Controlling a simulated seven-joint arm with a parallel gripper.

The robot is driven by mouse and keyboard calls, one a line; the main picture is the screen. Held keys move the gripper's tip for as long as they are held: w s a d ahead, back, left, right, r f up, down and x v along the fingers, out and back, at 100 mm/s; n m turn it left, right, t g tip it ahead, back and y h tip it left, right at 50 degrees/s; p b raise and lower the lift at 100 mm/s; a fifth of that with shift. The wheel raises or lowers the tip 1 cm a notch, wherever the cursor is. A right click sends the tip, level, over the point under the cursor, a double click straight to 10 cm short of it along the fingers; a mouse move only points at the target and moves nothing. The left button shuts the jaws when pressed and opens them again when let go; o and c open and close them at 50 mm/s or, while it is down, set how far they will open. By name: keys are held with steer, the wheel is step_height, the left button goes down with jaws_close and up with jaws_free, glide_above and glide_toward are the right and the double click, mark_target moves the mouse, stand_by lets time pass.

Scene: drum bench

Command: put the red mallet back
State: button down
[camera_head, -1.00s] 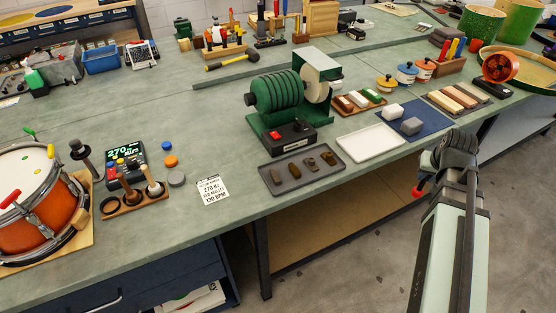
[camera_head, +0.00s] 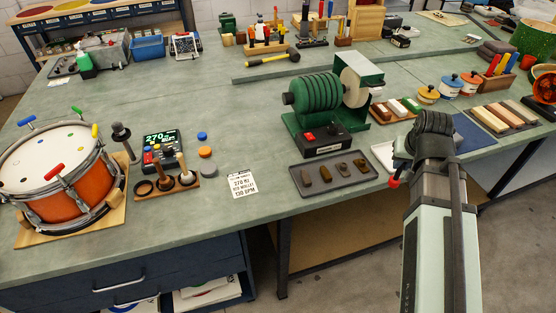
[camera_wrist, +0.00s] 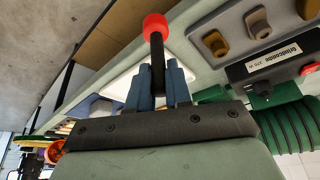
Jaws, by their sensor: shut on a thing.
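The red mallet (camera_wrist: 157,62), with a round red head and a dark handle, is held between the blue fingers of my gripper (camera_wrist: 158,88) in the wrist view. Its red head sticks out beyond the fingertips. In the head view the red head (camera_head: 394,182) shows beside my gripper, near the bench's front edge, right of the grey stone tray. The wooden mallet rack (camera_head: 152,200) stands far to the left; a brown and a pale-headed mallet stand in it, and its left ring looks empty. A white card (camera_head: 242,184) reading "270 Hz, red mallet, 130 BPM" lies right of the rack.
The drum (camera_head: 62,165) and a digital meter (camera_head: 162,148) are near the rack. The grey tray (camera_head: 335,181) with several stones and the green grinder (camera_head: 325,100) stand between my gripper and the rack. Bare bench lies around the card.

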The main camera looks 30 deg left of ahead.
steer(key=s+a+r+n+y, duration=0.1)
steer(key=a+r+n, duration=0.1)
steer(key=a, duration=0.9)
steer(key=s+a+r+n+y, duration=0.1)
steer(key=a+r+n, duration=0.15)
steer(key=a, duration=0.85)
steer(key=s+a+r+n+g, duration=0.15)
steer(key=s+a, duration=0.35)
steer(key=a, duration=0.5)
steer(key=s+a+r+n+y, duration=0.1)
steer(key=s+a+r+n, duration=0.3)
steer(key=a, duration=0.6)
steer(key=s+a+n+g, duration=0.1)
steer(key=s+a, duration=0.5)
steer(key=a, duration=0.3)
steer(key=s+a+r+n+g, duration=0.1)
steer(key=s+a+r+n, duration=0.2)
steer(key=s+a, duration=0.9)
steer(key=s+a+f+n, duration=0.1)
steer(key=s+a+f, duration=0.2)
steer(key=s, duration=0.4)
steer(key=shift+g, duration=0.35)
steer(key=shift+w+d+f, duration=0.1)
steer(key=shift+d+f, duration=0.05)
steer(key=shift+f, duration=4.7)
